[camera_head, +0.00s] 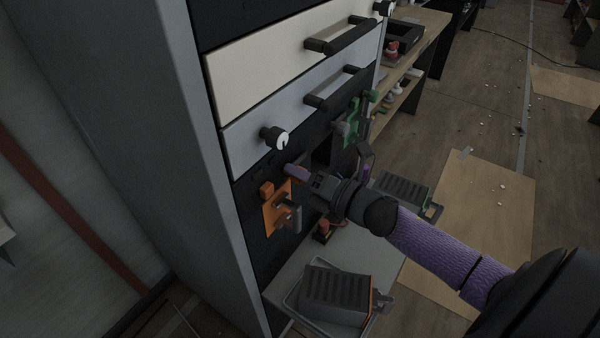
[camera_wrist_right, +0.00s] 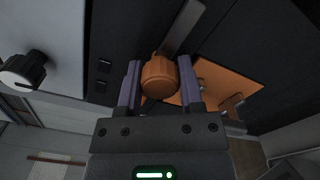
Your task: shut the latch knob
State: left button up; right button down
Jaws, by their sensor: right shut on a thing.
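The orange latch knob (camera_wrist_right: 158,79) sits between the two fingers of my right gripper (camera_wrist_right: 160,88) in the wrist view, with a grey bar running up and right from it. The gripper is shut on the knob. An orange plate (camera_wrist_right: 228,88) lies beside it on the dark panel. In the head view my right gripper (camera_head: 297,174) is at the cabinet front, just above the orange plate (camera_head: 276,216). I cannot clearly make out the gripped knob there. My left gripper is not in view.
A black-and-white knob (camera_head: 277,138) sticks out on the grey drawer (camera_head: 258,124) above. Drawer handles (camera_head: 336,90) project farther right. A green fitting (camera_head: 352,122) is on the panel to the right. A grey tray (camera_head: 292,298) with a dark ribbed block (camera_head: 338,290) stands below.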

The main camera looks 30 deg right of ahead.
jog(key=m+p, duration=0.2)
jog(key=m, duration=0.1)
jog(key=shift+r, duration=0.15)
jog(key=m+p, duration=0.2)
jog(key=m, duration=0.4)
jog(key=m+p, duration=0.1)
jog(key=m, duration=0.3)
jog(key=shift+p, duration=0.35)
jog(key=shift+f+m+p, duration=0.2)
jog(key=shift+m+p, duration=0.25)
jog(key=shift+m, duration=2.05)
jog(key=shift+c, duration=1.2)
grip_release()
